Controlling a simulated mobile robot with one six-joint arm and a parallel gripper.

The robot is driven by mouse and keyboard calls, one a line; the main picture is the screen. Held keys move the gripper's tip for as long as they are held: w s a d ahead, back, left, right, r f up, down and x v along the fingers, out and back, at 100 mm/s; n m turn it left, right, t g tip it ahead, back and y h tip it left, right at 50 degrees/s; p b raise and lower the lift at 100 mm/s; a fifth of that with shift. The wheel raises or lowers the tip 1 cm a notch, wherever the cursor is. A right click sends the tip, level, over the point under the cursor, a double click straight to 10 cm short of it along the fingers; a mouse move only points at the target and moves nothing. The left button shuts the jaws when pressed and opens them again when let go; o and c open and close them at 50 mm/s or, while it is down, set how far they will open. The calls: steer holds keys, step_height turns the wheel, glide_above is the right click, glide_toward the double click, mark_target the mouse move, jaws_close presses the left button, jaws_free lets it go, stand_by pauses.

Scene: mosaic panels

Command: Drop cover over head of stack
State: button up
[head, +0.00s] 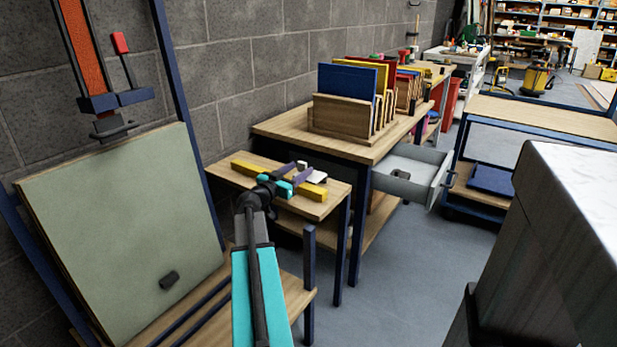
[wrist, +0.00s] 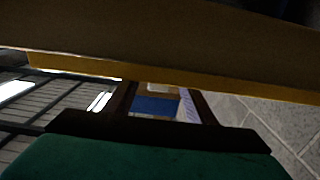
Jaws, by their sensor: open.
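My turquoise arm reaches up from the bottom of the head view. My gripper (head: 297,174) is over the small side table (head: 228,173), open, with nothing seen held in it. A yellow bar (head: 315,190) shows around and behind the gripper, and a small white item (head: 314,175) is by the fingers. In the wrist view the two dark fingers of my gripper (wrist: 160,103) stand apart. A dark brown, yellow-edged surface (wrist: 150,52) crosses close above them. I cannot tell which item is the cover or the stack; the gripper hides part of the tabletop.
A wooden workbench (head: 275,123) stands behind the side table, with a rack (head: 340,116) of coloured panels. Its grey drawer (head: 410,178) is open. A pale green board (head: 120,230) leans at left by the block wall. The floor (head: 385,270) right of the table is clear.

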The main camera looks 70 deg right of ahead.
stand_by(0.3)
steer(key=c, duration=1.3)
steer(key=shift+o, duration=0.2)
steer(key=shift+r, duration=0.1)
step_height(320, 180, up, 28)
steer(key=p, duration=0.4)
steer(key=shift+p, duration=0.3)
steer(key=shift+s, duration=0.1)
